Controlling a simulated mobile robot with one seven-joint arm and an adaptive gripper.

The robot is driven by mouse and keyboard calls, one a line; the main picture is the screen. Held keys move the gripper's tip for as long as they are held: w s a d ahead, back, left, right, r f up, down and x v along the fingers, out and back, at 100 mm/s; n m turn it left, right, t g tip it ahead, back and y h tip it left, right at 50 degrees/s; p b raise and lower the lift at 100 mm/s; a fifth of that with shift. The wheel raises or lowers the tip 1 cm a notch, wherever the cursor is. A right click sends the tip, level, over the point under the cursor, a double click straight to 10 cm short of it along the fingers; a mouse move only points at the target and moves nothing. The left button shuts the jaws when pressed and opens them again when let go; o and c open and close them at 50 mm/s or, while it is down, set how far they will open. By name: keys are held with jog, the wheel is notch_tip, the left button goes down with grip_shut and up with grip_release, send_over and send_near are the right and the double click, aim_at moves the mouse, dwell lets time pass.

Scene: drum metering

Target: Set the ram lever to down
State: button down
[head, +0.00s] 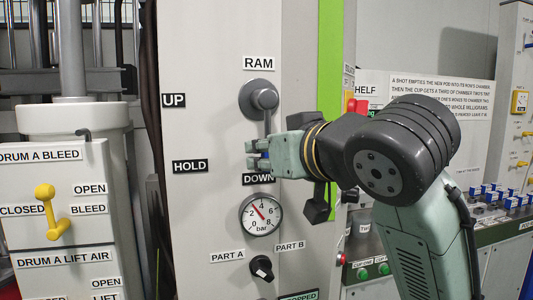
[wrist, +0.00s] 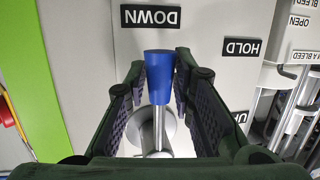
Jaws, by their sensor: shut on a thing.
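The ram lever has a grey round hub (head: 262,97) on the white panel, under the RAM label. Its rod points straight down from the hub toward the DOWN label (head: 258,179). In the wrist view, which is turned upside down, its blue knob (wrist: 159,78) lies between the fingers and its end points at the DOWN label (wrist: 151,16). My gripper (head: 258,155) is shut on the knob, just above the DOWN label. The fingers hide most of the knob in the head view.
The HOLD label (head: 190,166) and UP label (head: 173,100) are left of the lever. A pressure gauge (head: 261,214) and a black selector knob (head: 262,268) sit below my gripper. A yellow-handled drum A bleed lever (head: 52,212) is on the left cabinet.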

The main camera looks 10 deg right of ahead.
jog(key=c, duration=1.3)
grip_release()
jog(key=shift+c, duration=0.2)
jog(key=v, duration=1.2)
